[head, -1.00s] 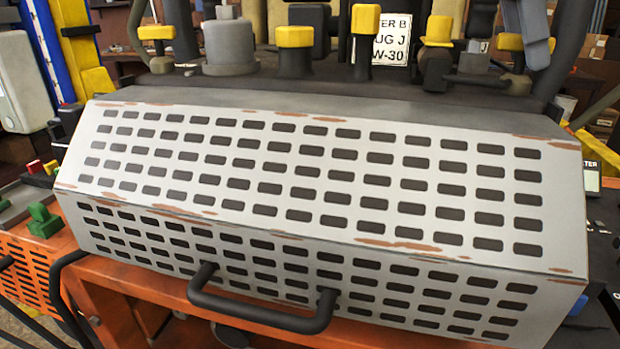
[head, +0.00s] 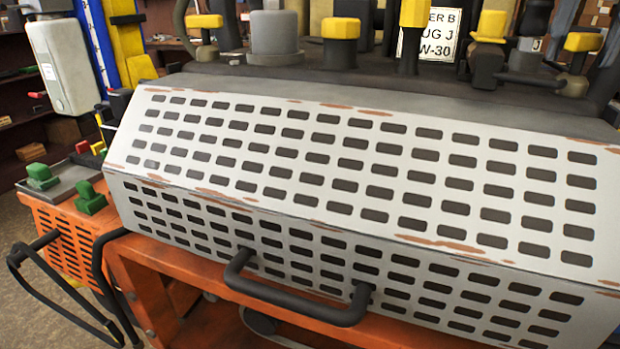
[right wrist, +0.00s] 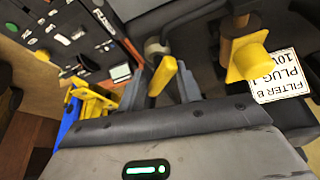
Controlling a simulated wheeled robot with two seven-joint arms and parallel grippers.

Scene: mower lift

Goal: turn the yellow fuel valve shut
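In the right wrist view my right gripper (right wrist: 162,88) has its two grey fingers apart. A yellow lever-shaped piece, which looks like the fuel valve handle (right wrist: 164,77), shows between them in the picture. I see a gap at its sides and cannot tell whether either finger touches it. A larger yellow knob (right wrist: 248,60) is to its right, beside an upside-down white label (right wrist: 278,78). In the head view I cannot make out either gripper or tell which yellow part is the valve.
A grey perforated cover (head: 330,124) with a black handle (head: 300,300) fills the head view. Several yellow-capped parts (head: 340,28) stand behind it. An orange box with green knobs (head: 90,198) is at left. A dark control panel (right wrist: 75,40) is at upper left in the wrist view.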

